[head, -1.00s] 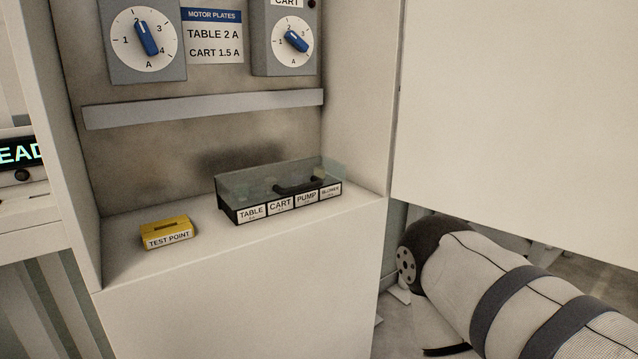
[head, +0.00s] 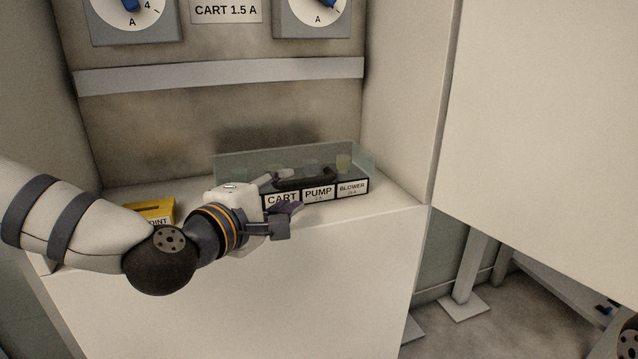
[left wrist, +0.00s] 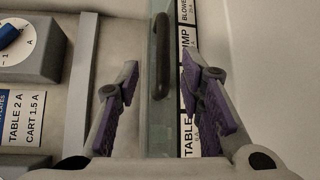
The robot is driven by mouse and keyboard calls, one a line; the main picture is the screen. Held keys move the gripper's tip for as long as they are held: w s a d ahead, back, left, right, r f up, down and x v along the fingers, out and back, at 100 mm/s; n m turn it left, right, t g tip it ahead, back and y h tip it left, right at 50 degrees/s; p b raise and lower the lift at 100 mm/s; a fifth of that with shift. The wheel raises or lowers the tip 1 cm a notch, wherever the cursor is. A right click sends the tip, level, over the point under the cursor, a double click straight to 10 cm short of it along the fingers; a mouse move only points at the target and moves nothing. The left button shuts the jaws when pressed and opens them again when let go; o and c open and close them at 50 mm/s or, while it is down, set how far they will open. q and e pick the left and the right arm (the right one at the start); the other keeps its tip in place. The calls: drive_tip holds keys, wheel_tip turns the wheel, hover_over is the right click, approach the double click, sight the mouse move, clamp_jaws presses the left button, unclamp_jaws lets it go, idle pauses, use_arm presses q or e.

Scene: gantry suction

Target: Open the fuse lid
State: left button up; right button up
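The fuse box (head: 352,188) sits on the cabinet shelf, its front labelled CART, PUMP and BLOWER in the head view. Its clear lid (head: 230,164) is down over the fuses, with a dark bar handle (head: 312,181) on top. My left gripper (head: 286,190) is open at the box's left front and hides the TABLE label. In the left wrist view the handle (left wrist: 161,50) lies in line with the gap between the open fingers (left wrist: 160,78), which stand apart on either side. I cannot tell whether they touch the lid. My right gripper is not in view.
A yellow TEST POINT block (head: 158,210) is on the shelf to the left, partly behind my left arm. A grey rail (head: 220,75) crosses the back wall above the box, below the dial boxes (head: 313,18). The cabinet's right wall (head: 405,100) stands close beside the box.

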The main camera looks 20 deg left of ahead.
sight(303, 184)
use_arm(q)
drive_tip(key=x, duration=0.7)
drive_tip(key=shift+w+d+f+b, duration=0.15)
drive_tip(key=shift+w+f+b, duration=0.05)
drive_tip(key=shift+w+b, duration=0.2)
clamp_jaws()
